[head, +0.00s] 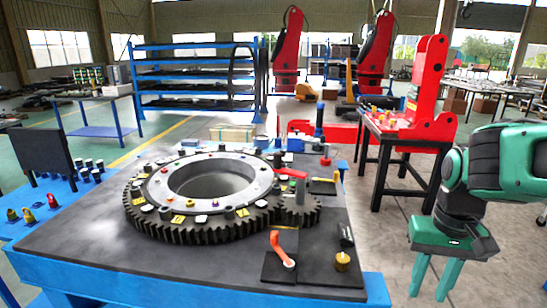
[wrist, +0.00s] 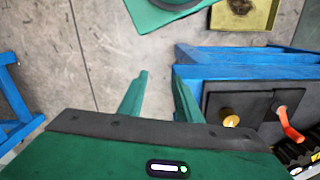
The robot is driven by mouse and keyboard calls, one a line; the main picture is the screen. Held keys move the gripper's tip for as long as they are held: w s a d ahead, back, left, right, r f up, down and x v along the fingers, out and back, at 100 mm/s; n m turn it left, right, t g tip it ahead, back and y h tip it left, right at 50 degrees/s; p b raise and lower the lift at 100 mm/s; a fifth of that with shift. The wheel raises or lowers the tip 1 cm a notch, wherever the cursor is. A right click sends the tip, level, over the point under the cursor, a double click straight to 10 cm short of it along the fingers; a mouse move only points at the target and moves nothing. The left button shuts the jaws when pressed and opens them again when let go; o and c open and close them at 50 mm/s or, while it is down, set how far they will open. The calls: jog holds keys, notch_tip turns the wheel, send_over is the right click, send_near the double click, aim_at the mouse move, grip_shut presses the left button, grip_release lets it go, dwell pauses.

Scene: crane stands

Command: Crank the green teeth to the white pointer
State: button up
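A large dark ring gear (head: 190,231) with a grey inner ring lies on the table in the head view. A smaller dark gear (head: 300,212) meshes at its right side, with a red handle (head: 290,172) above it. An orange-red crank handle (head: 283,248) stands on a dark plate at the table's front right; it also shows in the wrist view (wrist: 290,124). I cannot clearly make out the green teeth or the white pointer. My gripper (head: 432,290) points down, open and empty, right of the table and apart from it; its fingers show in the wrist view (wrist: 160,76).
A brass knob (head: 342,261) stands beside the orange-red handle. The blue-edged table (head: 110,285) ends left of my gripper. A red stand on a black table (head: 400,138) is behind. A black panel (head: 44,155) stands at left.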

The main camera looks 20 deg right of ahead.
jog(key=shift+o, duration=0.9)
jog(key=shift+s+d+r, duration=0.1)
jog(key=shift+d+r, duration=0.25)
jog(key=shift+r, duration=0.5)
jog(key=w+d+r+m+h, duration=0.1)
jog(key=w+d+r, duration=0.1)
jog(key=w+r, duration=0.3)
jog(key=w+d+r+h, duration=0.1)
jog(key=w+d+r, duration=0.15)
jog(key=w, duration=0.55)
notch_tip(320, 180, up, 13)
jog(key=m+t+h, duration=0.2)
jog(key=m+t, duration=0.1)
send_over(277, 153)
jog(key=s+a, duration=0.2)
jog(key=a, duration=0.1)
jog(key=shift+x, duration=5.35)
jog(key=shift+s, duration=0.1)
jog(key=shift+c, duration=0.5)
